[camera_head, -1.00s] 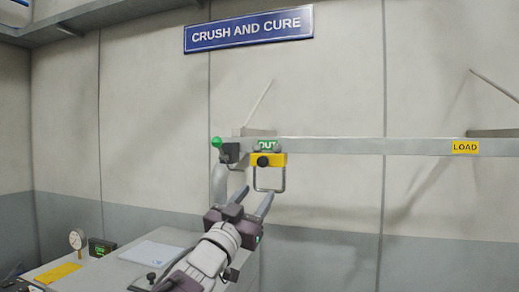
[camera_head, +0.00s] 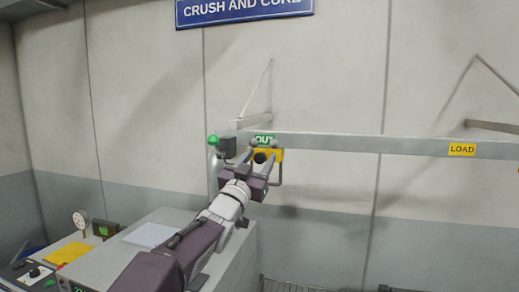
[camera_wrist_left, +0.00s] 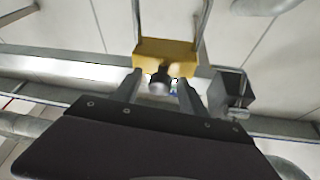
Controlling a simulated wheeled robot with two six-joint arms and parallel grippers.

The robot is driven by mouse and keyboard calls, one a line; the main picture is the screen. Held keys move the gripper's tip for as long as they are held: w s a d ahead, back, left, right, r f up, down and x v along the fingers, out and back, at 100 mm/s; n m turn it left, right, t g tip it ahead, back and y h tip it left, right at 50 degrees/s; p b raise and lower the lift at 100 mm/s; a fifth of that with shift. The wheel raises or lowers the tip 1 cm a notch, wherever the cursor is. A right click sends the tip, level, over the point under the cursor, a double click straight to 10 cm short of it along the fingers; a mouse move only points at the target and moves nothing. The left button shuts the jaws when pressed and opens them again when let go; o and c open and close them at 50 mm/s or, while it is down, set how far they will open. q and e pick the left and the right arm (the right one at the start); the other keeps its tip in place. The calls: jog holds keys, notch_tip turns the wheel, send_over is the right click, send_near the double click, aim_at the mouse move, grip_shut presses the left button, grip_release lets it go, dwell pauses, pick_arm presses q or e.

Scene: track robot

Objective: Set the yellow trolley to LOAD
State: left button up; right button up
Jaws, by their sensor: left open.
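The yellow trolley (camera_head: 277,154) hangs on the grey rail at the green OUT label (camera_head: 264,138), near the rail's left end. It has a dark round knob (camera_head: 260,157) on its front and a wire loop below. The yellow LOAD label (camera_head: 462,149) is far to the right on the same rail. My left gripper (camera_head: 263,154) is open right at the front of the trolley. In the left wrist view the knob (camera_wrist_left: 160,87) shows between the two open fingers (camera_wrist_left: 160,80), with the yellow body (camera_wrist_left: 166,52) beyond it. Contact cannot be told. My right gripper is not in view.
A green ball (camera_head: 213,140) and a dark block (camera_head: 227,147) sit at the rail's left end. The rail (camera_head: 370,144) looks clear between trolley and LOAD. Below left is a grey cabinet (camera_head: 185,222) with a gauge (camera_head: 80,219) and yellow sheet (camera_head: 68,253) nearby.

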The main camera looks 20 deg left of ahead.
pick_arm(q)
jog(key=shift+s+d, duration=0.1)
jog(key=shift+s, duration=0.1)
jog(key=shift+w, duration=0.25)
grip_shut()
dwell(1.1)
